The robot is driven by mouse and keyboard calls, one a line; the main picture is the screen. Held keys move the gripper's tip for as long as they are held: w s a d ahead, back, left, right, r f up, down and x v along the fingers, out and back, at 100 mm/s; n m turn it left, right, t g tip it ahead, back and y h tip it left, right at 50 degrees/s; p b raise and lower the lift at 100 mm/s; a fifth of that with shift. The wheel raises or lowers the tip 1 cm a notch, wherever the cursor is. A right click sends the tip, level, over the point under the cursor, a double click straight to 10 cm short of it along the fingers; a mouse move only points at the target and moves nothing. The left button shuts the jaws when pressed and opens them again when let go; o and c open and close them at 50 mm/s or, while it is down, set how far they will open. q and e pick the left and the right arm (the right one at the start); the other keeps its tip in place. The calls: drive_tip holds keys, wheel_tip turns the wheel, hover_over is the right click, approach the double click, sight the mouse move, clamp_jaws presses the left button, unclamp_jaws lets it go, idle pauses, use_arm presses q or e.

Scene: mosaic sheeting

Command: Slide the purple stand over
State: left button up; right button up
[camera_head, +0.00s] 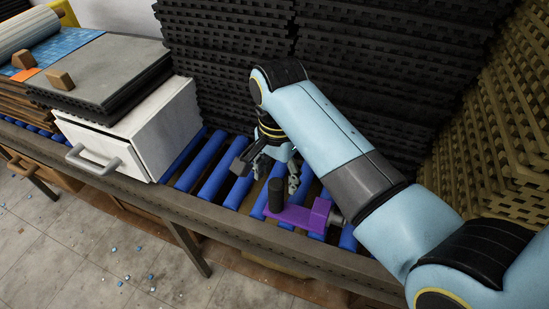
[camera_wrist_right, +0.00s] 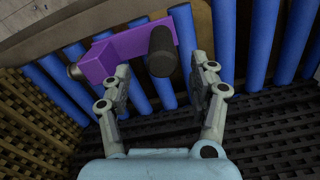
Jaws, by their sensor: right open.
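The purple stand (camera_head: 312,215) lies on the blue rollers of the conveyor in the head view. It has a purple base with a block at one end, a dark upright cylinder (camera_head: 276,195) at the other, and a grey metal piece at its right end. My right gripper (camera_head: 270,172) is just behind the stand, partly hidden by my arm. In the right wrist view the open fingers (camera_wrist_right: 158,85) are spread, with the dark cylinder (camera_wrist_right: 162,50) ahead of and between their tips. The purple base (camera_wrist_right: 115,52) reaches left past the left finger. I see no contact. My left gripper is not in view.
A white drawer box (camera_head: 150,125) with a grey handle stands left on the conveyor, dark sheets on top. Dark stacked mats (camera_head: 225,70) wall the back and tan mats (camera_head: 500,130) the right. Bare blue rollers (camera_head: 213,180) lie between box and stand.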

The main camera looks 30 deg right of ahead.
sight(277, 182)
wheel_tip(277, 182, down, 4)
drive_tip(key=shift+w+r, duration=0.1)
drive_tip(key=shift+r, duration=0.05)
wheel_tip(277, 182, down, 4)
drive_tip(key=shift+r+b, duration=0.2)
drive_tip(key=shift+b, duration=0.1)
drive_tip(key=c, duration=1)
clamp_jaws()
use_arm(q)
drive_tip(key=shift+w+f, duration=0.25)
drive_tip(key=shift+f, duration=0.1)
